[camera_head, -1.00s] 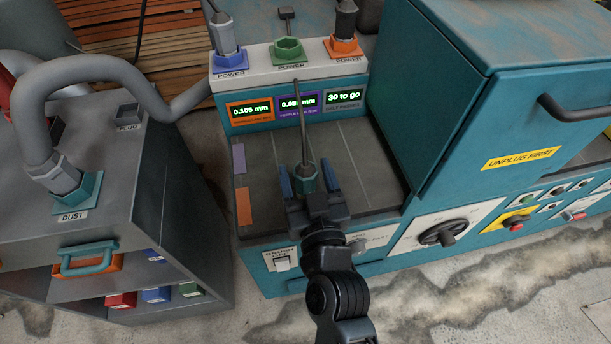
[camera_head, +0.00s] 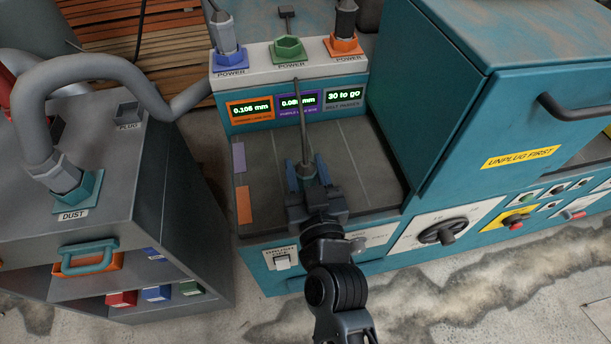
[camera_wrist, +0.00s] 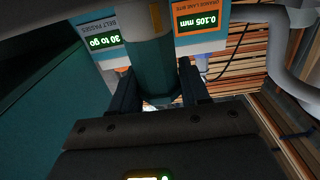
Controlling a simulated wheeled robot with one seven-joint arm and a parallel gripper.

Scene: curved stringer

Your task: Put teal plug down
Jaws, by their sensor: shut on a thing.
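The teal plug (camera_head: 305,171) stands upright, with a thin grey cable rising from its top, over the dark worktop (camera_head: 355,160) of the teal machine. My gripper (camera_head: 306,175) is shut on the plug, one finger on each side. In the wrist view the plug (camera_wrist: 152,72) shows as a large teal body close up between the two dark fingers. Its lower end is hidden by the gripper, so I cannot tell whether it touches the worktop.
Blue (camera_head: 229,57), green (camera_head: 288,50) and orange (camera_head: 344,43) power sockets line the panel behind. A teal cabinet (camera_head: 470,110) rises to the right. A grey cart (camera_head: 105,190) with a dust hose and an empty-looking plug holder (camera_head: 129,114) stands left.

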